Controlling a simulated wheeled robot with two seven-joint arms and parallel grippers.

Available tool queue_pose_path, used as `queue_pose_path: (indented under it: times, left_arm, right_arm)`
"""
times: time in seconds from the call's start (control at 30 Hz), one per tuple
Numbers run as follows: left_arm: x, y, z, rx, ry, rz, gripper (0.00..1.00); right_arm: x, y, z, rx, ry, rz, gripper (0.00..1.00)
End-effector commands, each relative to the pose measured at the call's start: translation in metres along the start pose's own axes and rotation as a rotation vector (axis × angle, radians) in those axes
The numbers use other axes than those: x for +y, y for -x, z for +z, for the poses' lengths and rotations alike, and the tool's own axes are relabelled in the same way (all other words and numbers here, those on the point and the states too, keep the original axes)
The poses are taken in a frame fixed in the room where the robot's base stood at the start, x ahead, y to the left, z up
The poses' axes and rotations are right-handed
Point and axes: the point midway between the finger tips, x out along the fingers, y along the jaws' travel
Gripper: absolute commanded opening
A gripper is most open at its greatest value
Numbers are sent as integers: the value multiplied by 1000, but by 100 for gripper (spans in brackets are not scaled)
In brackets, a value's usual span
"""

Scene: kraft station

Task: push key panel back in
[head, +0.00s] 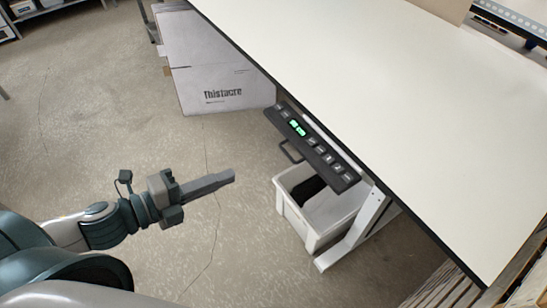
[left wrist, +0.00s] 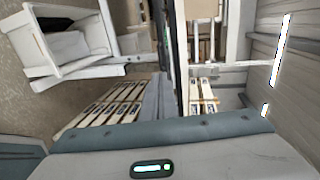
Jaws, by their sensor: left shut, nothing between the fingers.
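The key panel (head: 311,148) is a dark bar with a green lit display and a row of keys. In the head view it juts out from under the near edge of the white worktable (head: 400,85). My left gripper (head: 231,175) is shut and empty. In the head view it appears left of and below the panel, apart from it, with its fingers pointing right. In the left wrist view the grey fingers (left wrist: 158,98) are together, and I cannot make out the panel's keys there. My right gripper is not in view.
A white bin (head: 302,205) with something dark inside stands on the floor below the panel, beside a table leg (head: 352,232). A large carton (head: 207,62) stands behind, left of the panel. Wooden slats (head: 447,288) show at lower right. Open floor lies around my gripper.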

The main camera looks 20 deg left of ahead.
Motion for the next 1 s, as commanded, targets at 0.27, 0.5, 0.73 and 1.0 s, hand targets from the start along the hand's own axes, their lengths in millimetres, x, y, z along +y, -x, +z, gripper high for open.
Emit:
queue_pose_path:
  times: [0.27, 0.5, 0.73, 1.0]
  left_arm:
    - [0, -1, 1, -1, 2, 0, 0]
    - [0, -8, 1, -1, 2, -2, 0]
    - [0, -22, 1, -1, 1, -3, 0]
    - [-2, -40, 2, -3, 3, -3, 0]
  right_arm:
    - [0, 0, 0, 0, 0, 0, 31]
    - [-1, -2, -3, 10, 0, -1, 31]
    - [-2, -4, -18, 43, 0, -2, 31]
    - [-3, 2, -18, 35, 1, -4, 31]
